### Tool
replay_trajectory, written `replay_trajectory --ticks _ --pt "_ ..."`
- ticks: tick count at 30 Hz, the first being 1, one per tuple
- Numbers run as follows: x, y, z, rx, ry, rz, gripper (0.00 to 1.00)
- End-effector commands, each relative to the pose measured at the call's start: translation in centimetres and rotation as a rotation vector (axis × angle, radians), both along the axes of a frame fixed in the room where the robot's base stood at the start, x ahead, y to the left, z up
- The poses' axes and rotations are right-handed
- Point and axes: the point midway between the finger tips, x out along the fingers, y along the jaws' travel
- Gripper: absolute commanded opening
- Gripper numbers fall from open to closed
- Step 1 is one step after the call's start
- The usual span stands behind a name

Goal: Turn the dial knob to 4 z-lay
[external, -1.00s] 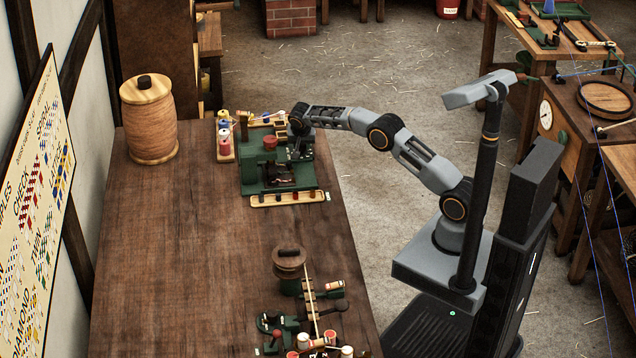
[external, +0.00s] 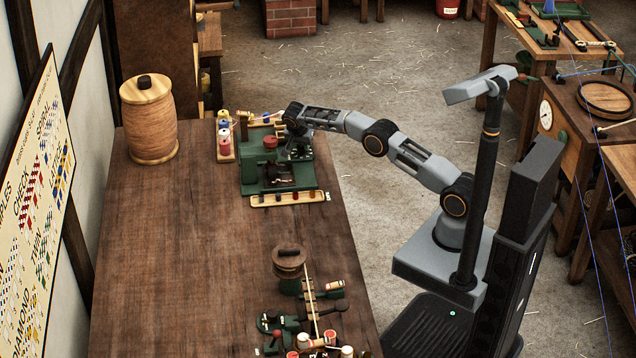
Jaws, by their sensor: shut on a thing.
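A green machine (external: 251,178) stands near the far right edge of the wooden table, with a red knob on top (external: 270,142) and an open bay at its front. My arm reaches over it from the right, wrist bent down. My gripper (external: 299,154) is at the machine's right side, small and dark, shut on what seems to be the dial knob. The knob itself is hidden by the gripper and wrist. The dial's marks and its setting are too small to read.
A wooden barrel (external: 150,120) stands at the table's far left. A tray of coloured spools (external: 225,145) sits left of the machine, and a wooden strip (external: 288,199) lies before it. A green rope device (external: 290,290) stands nearer. The table's middle (external: 180,240) is clear.

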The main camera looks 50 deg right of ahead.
Motion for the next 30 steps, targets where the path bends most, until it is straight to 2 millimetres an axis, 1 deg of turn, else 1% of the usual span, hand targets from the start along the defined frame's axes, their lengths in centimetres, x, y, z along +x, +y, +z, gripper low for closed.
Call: replay_trajectory --ticks 3,4,9,12,18,21,26,30 --pt "0.0 0.0 0.0 0.001 0.001 0.001 0.10" --pt "0.0 0.0 0.0 0.001 0.001 0.001 0.34" --pt "0.0 0.0 0.0 0.001 0.001 0.001 0.51" --pt "0.0 0.0 0.0 0.000 0.000 0.001 0.59" --pt "0.0 0.0 0.0 0.000 -0.001 0.001 0.59" --pt "0.0 0.2 0.5 0.000 -0.001 0.002 0.59" --pt "-0.3 1.1 2.6 0.000 -0.003 0.003 0.59" --pt "-0.4 1.1 5.2 0.000 -0.003 0.002 0.59"
